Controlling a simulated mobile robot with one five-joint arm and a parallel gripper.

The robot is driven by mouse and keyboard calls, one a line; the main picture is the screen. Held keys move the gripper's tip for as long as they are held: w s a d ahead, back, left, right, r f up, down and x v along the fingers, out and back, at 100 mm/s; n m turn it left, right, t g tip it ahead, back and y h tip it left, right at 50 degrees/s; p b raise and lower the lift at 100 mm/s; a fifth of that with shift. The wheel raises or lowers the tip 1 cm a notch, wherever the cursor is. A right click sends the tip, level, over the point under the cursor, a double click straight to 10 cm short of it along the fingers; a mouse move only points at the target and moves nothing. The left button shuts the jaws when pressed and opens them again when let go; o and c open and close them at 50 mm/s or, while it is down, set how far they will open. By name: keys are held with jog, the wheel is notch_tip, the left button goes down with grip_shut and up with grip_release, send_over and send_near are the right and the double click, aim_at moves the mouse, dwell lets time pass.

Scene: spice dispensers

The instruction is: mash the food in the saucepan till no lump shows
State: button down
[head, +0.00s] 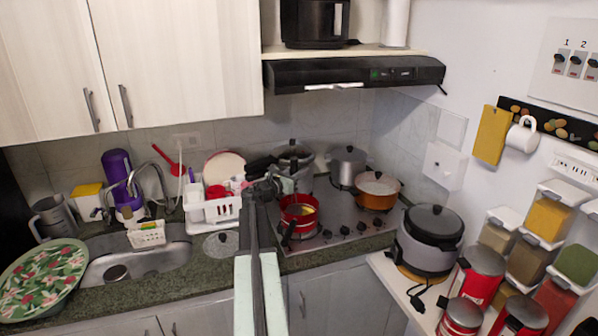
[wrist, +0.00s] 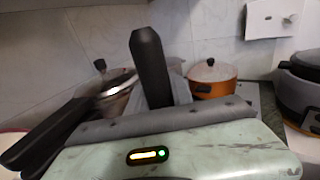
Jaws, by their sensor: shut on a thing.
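The red saucepan (head: 289,226) stands on the front left of the cooktop, with yellow food (head: 304,219) in it. The food is too small to tell whether lumps show. My gripper (head: 262,188) is at the pan's upper left in the head view. In the wrist view my gripper (wrist: 172,108) is shut on an upright black handle (wrist: 150,62), apparently the masher's. The working end of that tool is hidden in both views. The saucepan does not show in the wrist view.
A pressure cooker (head: 302,182) with long black handles stands behind the saucepan. An orange pot (head: 378,198) and a steel pot (head: 348,160) are on the cooktop. A dish rack (head: 210,210) is at left, a rice cooker (head: 430,250) at right. The hood (head: 350,74) hangs above.

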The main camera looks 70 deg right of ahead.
notch_tip(320, 180, up, 8)
jog(key=p, duration=0.7)
jog(key=shift+p, duration=0.35)
notch_tip(320, 180, up, 5)
jog(key=p, duration=0.5)
dwell(0.5)
